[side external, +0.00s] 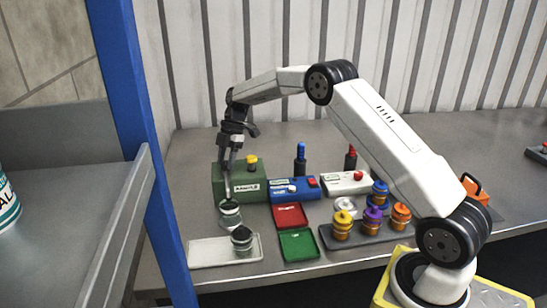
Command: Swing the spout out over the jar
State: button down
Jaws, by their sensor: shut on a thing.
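My gripper (232,155) is at the left, over the front left of a green tank (253,181) with a yellow knob on top. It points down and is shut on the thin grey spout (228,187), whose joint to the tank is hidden. The spout's lower end is just above, or at, a small clear jar (230,213) with a dark band; I cannot tell whether they touch. A second small jar-like container (242,238), dark and clear, stands on a pale tray (210,252) in front.
Right of the green tank are a blue box (293,190) and a white box (345,183). In front lie red (290,214) and green (299,245) trays. A dark rack (365,237) holds several coloured containers. A blue post (150,150) rises at left.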

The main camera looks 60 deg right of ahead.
jog(key=shift+f, duration=0.1)
dwell(0.3)
jog(key=shift+c, duration=1.5)
grip_release()
jog(key=v, duration=0.8)
